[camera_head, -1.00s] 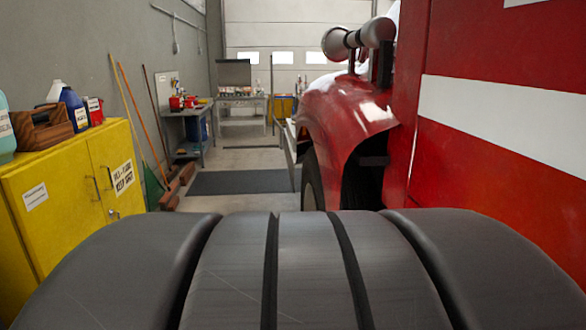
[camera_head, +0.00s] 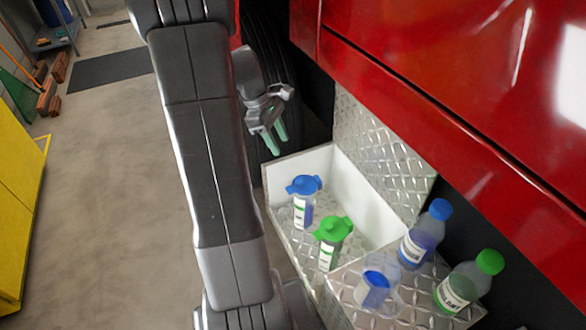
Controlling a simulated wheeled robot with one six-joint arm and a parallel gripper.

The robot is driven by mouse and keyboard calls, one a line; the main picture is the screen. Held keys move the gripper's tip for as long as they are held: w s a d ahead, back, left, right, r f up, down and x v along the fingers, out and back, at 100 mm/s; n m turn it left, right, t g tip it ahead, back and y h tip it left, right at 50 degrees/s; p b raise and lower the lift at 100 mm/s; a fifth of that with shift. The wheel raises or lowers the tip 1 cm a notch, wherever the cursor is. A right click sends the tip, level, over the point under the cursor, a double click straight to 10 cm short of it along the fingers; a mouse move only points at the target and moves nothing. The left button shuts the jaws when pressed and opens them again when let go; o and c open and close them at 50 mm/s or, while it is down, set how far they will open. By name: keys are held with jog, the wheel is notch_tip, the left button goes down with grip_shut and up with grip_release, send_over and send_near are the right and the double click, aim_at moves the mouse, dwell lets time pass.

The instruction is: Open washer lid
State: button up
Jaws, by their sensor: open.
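Inside an open white-walled compartment on the truck's side stand a small clear container with a blue winged lid (camera_head: 304,185) and one with a green winged lid (camera_head: 333,229). Both lids sit on their containers. Labels are too small to read, so I cannot tell which is the washer one. My gripper (camera_head: 275,142) is open and empty, with its pale green fingertips pointing down. It appears above and left of the compartment in the picture, apart from both lids.
On the tread-plate step (camera_head: 345,290) stand a blue-capped bottle (camera_head: 422,234), a green-capped bottle (camera_head: 470,282) and a clear vessel with blue contents (camera_head: 374,287). The red truck body (camera_head: 450,110) overhangs at right. A yellow cabinet (camera_head: 20,210) is at left, with clear floor between.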

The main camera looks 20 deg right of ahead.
jog(key=b, duration=0.2)
send_near(299, 180)
jog(key=x, duration=0.8)
grip_shut()
